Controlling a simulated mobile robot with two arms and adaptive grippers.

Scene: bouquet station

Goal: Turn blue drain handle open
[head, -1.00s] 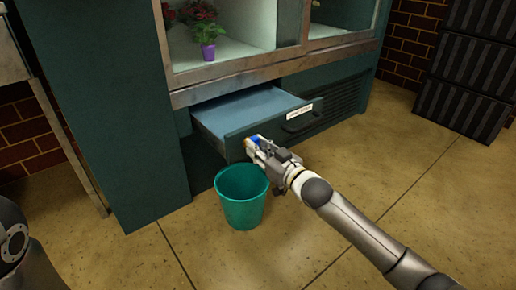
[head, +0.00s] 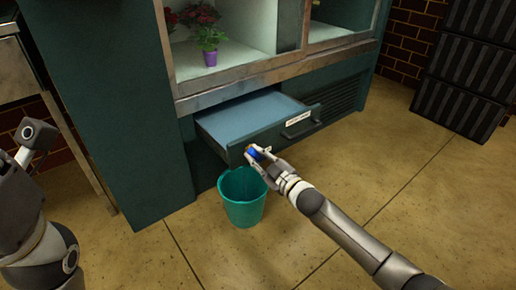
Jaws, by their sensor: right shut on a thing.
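The blue drain handle (head: 253,152) shows as a small blue patch at the front lower left of the pulled-out drawer (head: 262,135). My right gripper (head: 256,154) is shut on the blue handle, and its fingers cover much of it. How far the handle is turned cannot be told. A teal bucket (head: 243,208) stands upright on the floor below the handle, just under my right gripper. My left arm shows at the left edge, but its gripper cannot be made out.
The drawer juts out from the green display cabinet (head: 125,110) and has a white label and a dark pull. A purple flower pot (head: 210,58) stands inside the cabinet. Dark crates (head: 465,85) are stacked at the right. The floor at the right is open.

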